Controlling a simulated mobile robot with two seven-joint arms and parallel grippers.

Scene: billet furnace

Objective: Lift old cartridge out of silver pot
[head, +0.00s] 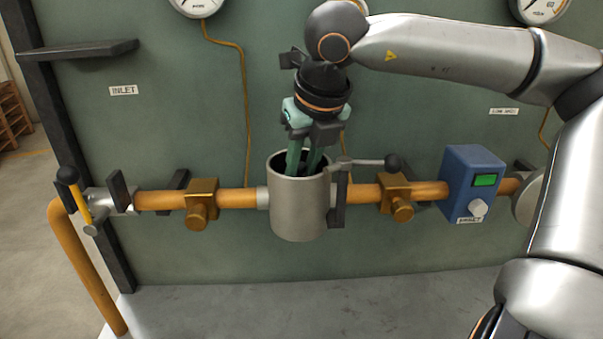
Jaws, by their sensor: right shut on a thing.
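The silver pot (298,213) is an open-topped grey cylinder set in the copper pipe line at the middle of the head view. My right gripper (303,170) points down from above with its green fingertips inside the pot's mouth. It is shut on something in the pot. The old cartridge is hidden by the pot wall and the fingers, apart from a dark shape at the opening that I cannot make out clearly. My left gripper is not in view.
A blue box (472,184) with a green display is farther right. A yellow-handled valve (80,203) is at the left. A dark shelf (78,49) juts from the panel.

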